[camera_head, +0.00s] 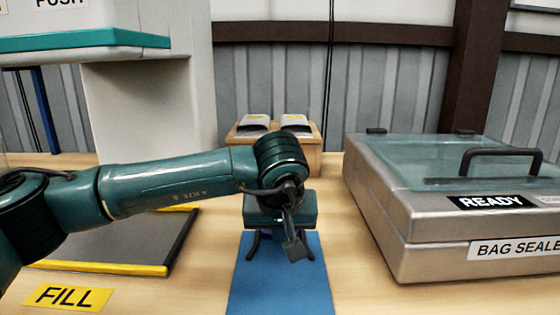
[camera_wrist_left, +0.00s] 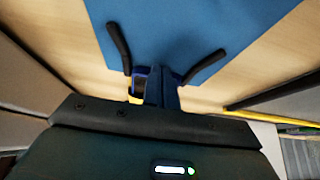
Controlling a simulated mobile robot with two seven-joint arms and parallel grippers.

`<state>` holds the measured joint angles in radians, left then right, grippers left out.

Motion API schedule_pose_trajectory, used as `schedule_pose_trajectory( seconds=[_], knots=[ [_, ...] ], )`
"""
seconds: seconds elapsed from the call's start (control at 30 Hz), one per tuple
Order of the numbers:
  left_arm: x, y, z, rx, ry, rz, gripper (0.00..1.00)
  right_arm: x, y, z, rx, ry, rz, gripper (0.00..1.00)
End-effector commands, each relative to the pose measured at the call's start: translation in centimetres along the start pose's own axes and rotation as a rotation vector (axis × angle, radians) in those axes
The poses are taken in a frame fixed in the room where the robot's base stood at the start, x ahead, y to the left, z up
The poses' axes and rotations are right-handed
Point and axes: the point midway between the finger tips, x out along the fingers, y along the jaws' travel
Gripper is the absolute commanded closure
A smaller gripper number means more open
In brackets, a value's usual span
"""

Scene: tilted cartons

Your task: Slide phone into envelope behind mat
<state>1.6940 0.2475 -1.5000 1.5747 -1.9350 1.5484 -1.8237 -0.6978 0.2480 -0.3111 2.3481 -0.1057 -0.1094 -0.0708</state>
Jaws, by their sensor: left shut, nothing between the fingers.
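A blue mat (camera_head: 280,290) lies on the wooden table in front of me. It also fills the upper middle of the left wrist view (camera_wrist_left: 170,20). I cannot make out the phone in either view. My right gripper is out of view.
A metal bag sealer (camera_head: 420,235) with a glass lid and black handle stands at the right.

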Motion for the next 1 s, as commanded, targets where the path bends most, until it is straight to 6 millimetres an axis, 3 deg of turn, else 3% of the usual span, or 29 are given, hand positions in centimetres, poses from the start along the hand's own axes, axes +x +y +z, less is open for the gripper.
schedule_pose_trajectory(
  seconds=[0.3, 0.77, 1.0],
  knots=[
    [0.8, 0.0, -1.7, -0.001, 0.001, 0.000, 1.00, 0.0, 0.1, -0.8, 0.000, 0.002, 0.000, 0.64],
    [1.1, 0.0, -2.0, 0.000, 0.001, 0.000, 1.00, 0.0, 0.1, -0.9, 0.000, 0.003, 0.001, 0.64],
    [1.6, 0.0, -3.1, -0.001, 0.000, 0.000, 1.00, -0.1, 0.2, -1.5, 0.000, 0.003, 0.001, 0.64]
  ],
)
